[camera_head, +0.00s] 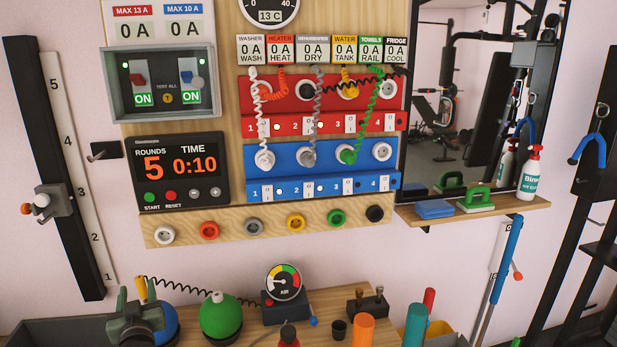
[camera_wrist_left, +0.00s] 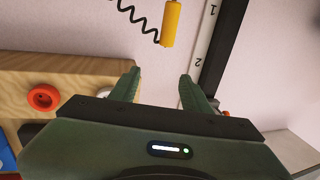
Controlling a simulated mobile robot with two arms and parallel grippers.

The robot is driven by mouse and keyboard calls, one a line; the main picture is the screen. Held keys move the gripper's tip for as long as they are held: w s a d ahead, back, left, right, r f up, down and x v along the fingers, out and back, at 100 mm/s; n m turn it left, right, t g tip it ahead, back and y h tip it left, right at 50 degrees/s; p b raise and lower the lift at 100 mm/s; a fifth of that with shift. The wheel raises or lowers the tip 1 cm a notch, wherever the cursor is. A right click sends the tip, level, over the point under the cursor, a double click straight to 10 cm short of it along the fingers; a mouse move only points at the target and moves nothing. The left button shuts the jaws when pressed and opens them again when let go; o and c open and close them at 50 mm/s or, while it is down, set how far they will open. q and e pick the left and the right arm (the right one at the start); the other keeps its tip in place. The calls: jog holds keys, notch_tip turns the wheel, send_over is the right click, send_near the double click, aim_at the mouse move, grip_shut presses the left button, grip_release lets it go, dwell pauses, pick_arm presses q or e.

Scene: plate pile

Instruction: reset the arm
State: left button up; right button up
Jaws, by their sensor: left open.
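My left gripper (camera_head: 137,312) is at the bottom left of the head view, low in front of the wall. In the left wrist view its two dark green fingers (camera_wrist_left: 158,82) stand apart with nothing between them. A yellow handle (camera_wrist_left: 171,22) on a black coiled cord is beyond the fingertips and apart from them. The handle also shows behind the gripper in the head view (camera_head: 141,288). My right gripper is in neither view.
A wooden panel (camera_head: 190,231) with switches, a timer (camera_head: 181,168) and coiled cables fills the wall. A bench below holds a green ball (camera_head: 220,318), a gauge (camera_head: 284,282) and coloured cylinders. A slotted rail (camera_head: 60,170) stands at left.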

pick_arm(q)
jog(key=s+d+f+m+g+h, duration=0.1)
jog(key=s+d+f+g+h, duration=0.2)
jog(key=s+f, duration=0.5)
jog(key=s+d+f+m+g+h, duration=0.1)
jog(key=s+d+f+m+g, duration=0.25)
jog(key=s, duration=0.75)
jog(key=s+d+f+m+g+h, duration=0.2)
jog(key=s+d+g, duration=0.1)
jog(key=s+d, duration=0.65)
jog(key=s+d+f+m+g+h, duration=0.1)
jog(key=s+d+f+g+h, duration=0.35)
jog(key=s, duration=0.85)
notch_tip(320, 180, down, 24)
jog(key=s+d+r+y, duration=0.1)
jog(key=y, duration=0.1)
jog(key=s+a+f, duration=0.3)
jog(key=s+f, duration=1.3)
jog(key=s, duration=0.1)
jog(key=shift+g, duration=0.4)
jog(key=shift+f+m, duration=0.1)
jog(key=shift+m, duration=0.15)
